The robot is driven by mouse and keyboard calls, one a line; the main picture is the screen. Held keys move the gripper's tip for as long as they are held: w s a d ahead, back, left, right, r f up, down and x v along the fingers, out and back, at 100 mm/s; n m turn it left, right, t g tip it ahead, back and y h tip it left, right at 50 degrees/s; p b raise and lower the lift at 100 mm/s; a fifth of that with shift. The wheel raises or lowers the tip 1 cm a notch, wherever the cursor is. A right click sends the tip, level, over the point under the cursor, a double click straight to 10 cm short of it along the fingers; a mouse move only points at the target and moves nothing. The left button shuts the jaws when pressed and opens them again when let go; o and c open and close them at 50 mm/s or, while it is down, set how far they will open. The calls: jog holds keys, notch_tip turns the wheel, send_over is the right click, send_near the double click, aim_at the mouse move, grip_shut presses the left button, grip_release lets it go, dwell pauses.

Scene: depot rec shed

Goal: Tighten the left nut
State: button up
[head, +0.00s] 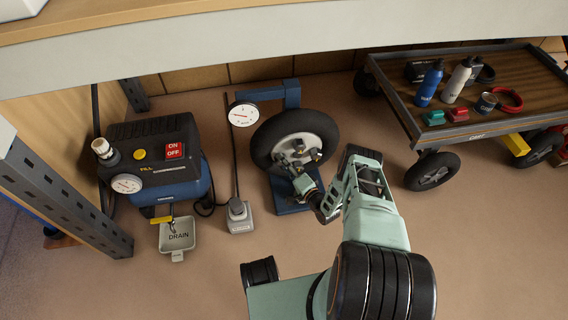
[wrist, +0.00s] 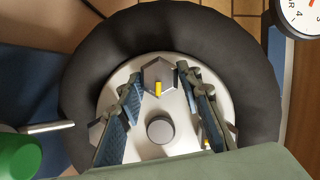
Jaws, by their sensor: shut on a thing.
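The wheel, a black tyre (head: 264,142) around a pale hub, stands in a blue stand (head: 291,92) in the head view. In the wrist view the tyre (wrist: 85,80) surrounds the hub and its round grey centre (wrist: 160,130). My gripper (head: 286,161) reaches the wheel's left side. In the wrist view my gripper (wrist: 160,82) has its two blue-padded fingers shut on a grey hex nut with a yellow mark (wrist: 158,75), the left nut as the head view lies. The other nuts are partly hidden behind my fingers in the wrist view; one (head: 316,155) shows at the hub's right.
A pressure gauge (head: 243,114) is at the wheel's upper left. A compressor (head: 155,160) and a drain tray (head: 177,238) stand left. A cart (head: 400,105) with bottles is at right. A green-ended rod (wrist: 18,155) lies at the wrist view's left. Floor in front is partly clear.

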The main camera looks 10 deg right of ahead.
jog(key=shift+w, duration=0.1)
jog(key=o, duration=1.2)
jog(key=shift+c, duration=0.2)
jog(key=v, duration=0.7)
jog(key=shift+s, duration=0.25)
jog(key=shift+d+r, duration=0.1)
jog(key=shift+d, duration=0.05)
